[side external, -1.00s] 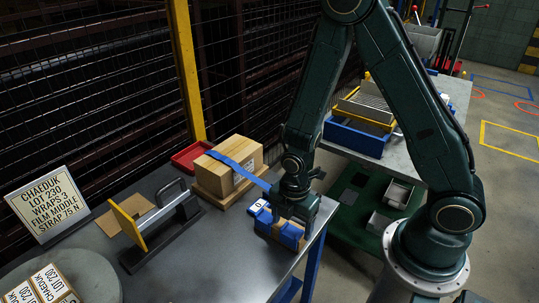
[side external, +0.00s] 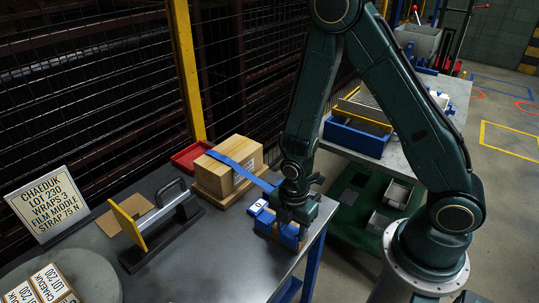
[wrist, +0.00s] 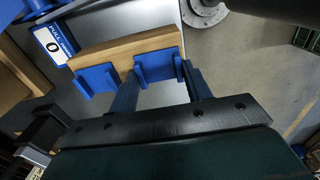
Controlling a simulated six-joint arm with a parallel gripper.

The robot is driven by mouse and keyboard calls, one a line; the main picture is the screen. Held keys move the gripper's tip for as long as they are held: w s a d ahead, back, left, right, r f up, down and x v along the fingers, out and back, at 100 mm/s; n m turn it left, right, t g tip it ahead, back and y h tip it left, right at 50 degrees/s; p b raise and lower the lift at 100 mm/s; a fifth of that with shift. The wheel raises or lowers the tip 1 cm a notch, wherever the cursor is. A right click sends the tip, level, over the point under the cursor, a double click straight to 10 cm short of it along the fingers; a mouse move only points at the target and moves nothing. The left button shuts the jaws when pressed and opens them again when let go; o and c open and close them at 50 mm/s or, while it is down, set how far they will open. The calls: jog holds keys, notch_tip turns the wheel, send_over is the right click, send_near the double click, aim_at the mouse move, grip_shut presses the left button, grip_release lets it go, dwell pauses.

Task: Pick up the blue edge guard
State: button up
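Two blue edge guards sit on a wooden block (wrist: 120,46) at the front right corner of the table. In the wrist view one guard (wrist: 160,66) is on the right and the other (wrist: 97,79) on the left. My gripper (wrist: 160,72) has its two fingers apart, one on each side of the right guard, with the tips close to its edges. Whether they touch it is hard to tell. In the side view my gripper (side external: 293,228) is low over the block, and a blue guard (side external: 290,237) shows between the fingers. The guards look the same blue.
A red tray (side external: 188,157), a handled tool (side external: 160,220) and a lot sign (side external: 46,205) stand left. The table edge is close by.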

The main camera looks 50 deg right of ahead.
aim_at(291, 233)
jog(key=shift+c, duration=1.2)
jog(key=shift+r, duration=0.15)
notch_tip(291, 233, up, 20)
